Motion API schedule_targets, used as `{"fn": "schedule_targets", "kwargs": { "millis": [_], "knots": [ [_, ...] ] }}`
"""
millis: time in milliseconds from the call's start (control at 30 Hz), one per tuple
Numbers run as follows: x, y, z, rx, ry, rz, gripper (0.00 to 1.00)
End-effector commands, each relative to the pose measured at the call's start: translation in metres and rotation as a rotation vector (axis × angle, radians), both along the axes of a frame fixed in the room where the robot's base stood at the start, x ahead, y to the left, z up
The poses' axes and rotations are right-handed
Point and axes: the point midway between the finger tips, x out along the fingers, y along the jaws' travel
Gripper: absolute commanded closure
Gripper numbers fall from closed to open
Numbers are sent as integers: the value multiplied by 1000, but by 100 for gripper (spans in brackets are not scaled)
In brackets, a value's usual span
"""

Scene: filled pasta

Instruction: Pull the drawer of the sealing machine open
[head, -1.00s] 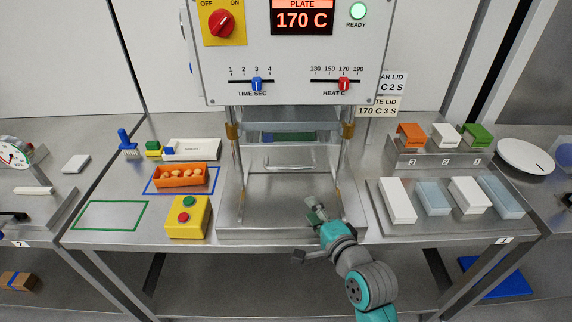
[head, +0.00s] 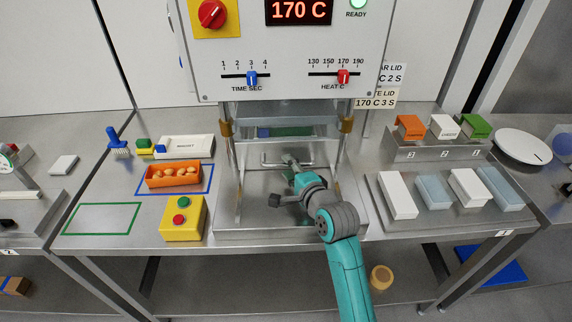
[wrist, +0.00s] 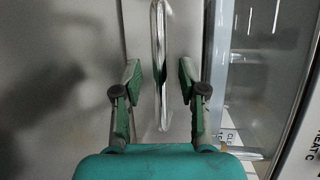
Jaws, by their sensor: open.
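The sealing machine (head: 300,90) stands at the middle back, with a red 170 C display and two sliders. Its drawer front (head: 290,146) is under the press, with a thin metal bar handle (head: 272,164). The drawer looks closed. My gripper (head: 290,161) reaches to the handle from the front and hides part of it. In the wrist view, the handle (wrist: 159,55) runs upright between the two green fingertips of my open gripper (wrist: 159,80). There is a gap on each side, and neither finger visibly touches the handle.
The metal base (head: 250,205) under the handle is bare. An orange tray of filled pasta (head: 173,181) and a yellow button box (head: 182,218) stand to the left. White and pale blue boxes (head: 397,195) lie to the right. A machine post (head: 340,160) rises beside my arm.

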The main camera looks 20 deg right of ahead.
Motion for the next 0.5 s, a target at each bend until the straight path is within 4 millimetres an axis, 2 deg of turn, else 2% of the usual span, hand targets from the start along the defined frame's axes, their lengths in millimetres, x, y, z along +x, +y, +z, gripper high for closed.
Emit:
{"fn": "schedule_targets", "kwargs": {
  "millis": [200, 500],
  "knots": [
    [19, 1, -4, 0, 0, 1, 59],
    [22, 1, -4, 0, 0, 0, 59]
  ]
}}
